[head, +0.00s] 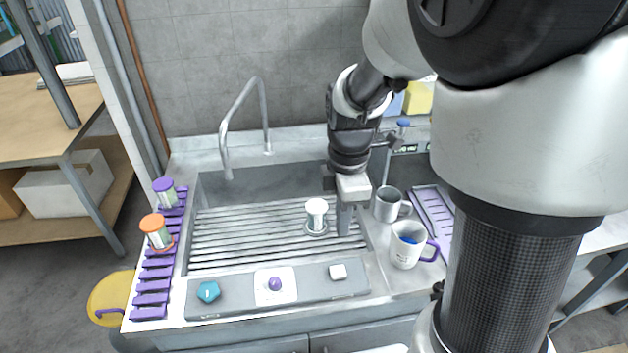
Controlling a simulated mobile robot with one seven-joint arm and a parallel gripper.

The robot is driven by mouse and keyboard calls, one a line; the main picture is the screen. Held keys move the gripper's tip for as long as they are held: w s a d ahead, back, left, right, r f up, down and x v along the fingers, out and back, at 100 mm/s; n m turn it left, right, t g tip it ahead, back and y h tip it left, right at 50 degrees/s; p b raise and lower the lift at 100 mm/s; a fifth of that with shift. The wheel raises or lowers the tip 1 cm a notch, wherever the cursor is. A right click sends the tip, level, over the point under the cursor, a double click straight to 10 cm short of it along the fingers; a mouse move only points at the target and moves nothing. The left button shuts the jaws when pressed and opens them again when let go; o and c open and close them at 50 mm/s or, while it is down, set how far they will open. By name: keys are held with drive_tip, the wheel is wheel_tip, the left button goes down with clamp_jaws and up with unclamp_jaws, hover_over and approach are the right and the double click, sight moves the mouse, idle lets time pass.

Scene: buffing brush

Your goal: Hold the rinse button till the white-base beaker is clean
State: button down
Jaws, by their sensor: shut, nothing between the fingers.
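The white-base beaker (316,212) stands upside down, white base up, on a round holder over the slatted sink grate. I cannot tell from here how clean its walls are. My gripper (344,232) is shut and empty, pointing down just right of the beaker, apart from it. No label shows which one is rinse. My gripper is behind the white button and not touching any control.
A purple-base beaker (164,190) and an orange-base beaker (155,230) stand on the purple rack (152,298) at left. A grey mug (388,204) and a white mug (407,246) stand close right of my gripper. A curved faucet (262,100) rises behind the sink.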

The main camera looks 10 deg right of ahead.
sight(338, 271)
drive_tip(key=shift+f, duration=0.1)
wheel_tip(338, 271, down, 14)
drive_tip(key=shift+r, duration=0.1)
idle(0.6)
drive_tip(key=shift+b, duration=0.35)
